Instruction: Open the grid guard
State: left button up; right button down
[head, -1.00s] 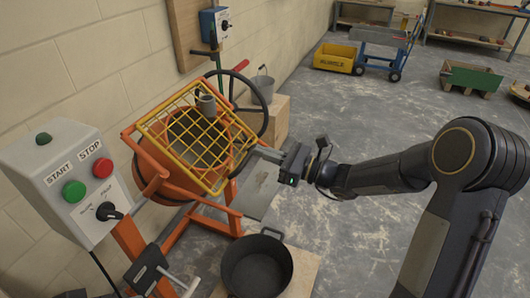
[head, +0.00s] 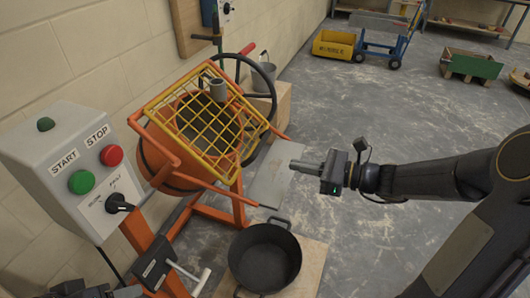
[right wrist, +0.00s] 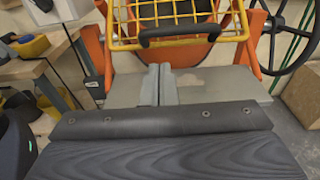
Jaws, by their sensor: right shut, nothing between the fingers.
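The yellow grid guard (head: 200,116) lies over the mouth of the orange mixer drum (head: 158,165), tilted toward the room. Its front bar with a black handle (right wrist: 178,33) shows at the top of the right wrist view. My right gripper (head: 293,165) is shut and empty, to the right of the guard and apart from it. Its two grey fingers (right wrist: 160,82) are together and point toward the guard in the right wrist view.
The control box (head: 80,165) with green and red buttons stands at the left. A black handwheel (head: 268,80) is beside the drum. A black tub (head: 264,258) stands on a board below. A grey cylinder (head: 217,90) is at the guard's upper part.

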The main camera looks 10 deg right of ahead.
send_near(245, 157)
jog(key=x, duration=0.4)
jog(key=shift+w+a, duration=0.25)
jog(key=shift+a, duration=0.1)
pick_arm(q)
jog(key=shift+w+r, duration=0.1)
